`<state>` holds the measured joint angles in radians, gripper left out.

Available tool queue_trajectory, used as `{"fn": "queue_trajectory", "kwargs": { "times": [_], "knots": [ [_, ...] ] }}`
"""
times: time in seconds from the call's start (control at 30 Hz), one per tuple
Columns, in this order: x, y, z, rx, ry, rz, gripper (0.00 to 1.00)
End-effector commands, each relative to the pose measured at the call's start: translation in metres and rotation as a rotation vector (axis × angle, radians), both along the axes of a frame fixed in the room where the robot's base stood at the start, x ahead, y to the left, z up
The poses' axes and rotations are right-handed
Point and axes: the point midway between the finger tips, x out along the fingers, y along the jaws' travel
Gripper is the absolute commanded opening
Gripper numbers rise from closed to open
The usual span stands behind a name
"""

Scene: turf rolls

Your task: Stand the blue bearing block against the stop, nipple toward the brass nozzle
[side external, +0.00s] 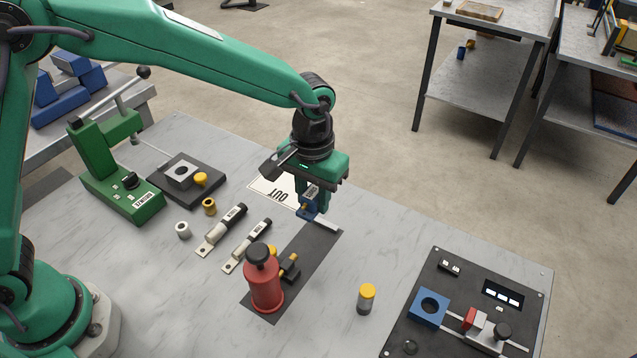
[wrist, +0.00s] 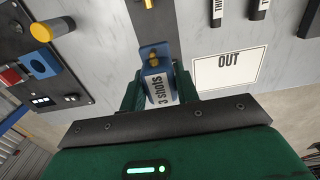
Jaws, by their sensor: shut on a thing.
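The blue bearing block (side external: 303,212) is between the fingers of my gripper (side external: 312,203), which is shut on it. In the wrist view the block (wrist: 153,62) carries a white label reading shots, and its small brass nipple points up the picture, toward the dark strip. A pale bar (side external: 325,223), apparently the stop, lies at the far end of the dark strip, close beside the block; I cannot tell whether they touch. The brass nozzle (side external: 290,262) sticks out beside the red pump (side external: 264,283) on the strip's near part. The block's underside is hidden.
A white OUT card (side external: 270,190) lies behind the strip. Two labelled tools (side external: 223,228) lie left of the strip. A yellow-capped jar (side external: 366,298) stands right of it. A dark panel (side external: 400,330) with a blue holed block (side external: 428,307) is at the front right.

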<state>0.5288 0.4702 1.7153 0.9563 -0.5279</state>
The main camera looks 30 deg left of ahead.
Motion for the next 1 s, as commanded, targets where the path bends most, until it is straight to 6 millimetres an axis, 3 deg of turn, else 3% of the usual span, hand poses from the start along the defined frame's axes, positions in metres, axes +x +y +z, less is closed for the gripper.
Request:
{"fn": "queue_trajectory", "kwargs": {
  "times": [0.17,0.53,0.87,1.0],
  "knots": [
    [0.000,-0.001,-0.009,-0.001,-0.001,0.000,0.00],
    [0.000,-0.001,-0.056,0.000,0.000,0.001,0.00],
    [0.000,-0.001,-0.064,-0.001,-0.001,0.001,0.00],
    [0.000,-0.001,-0.076,0.000,0.000,0.001,0.00]
  ]
}}
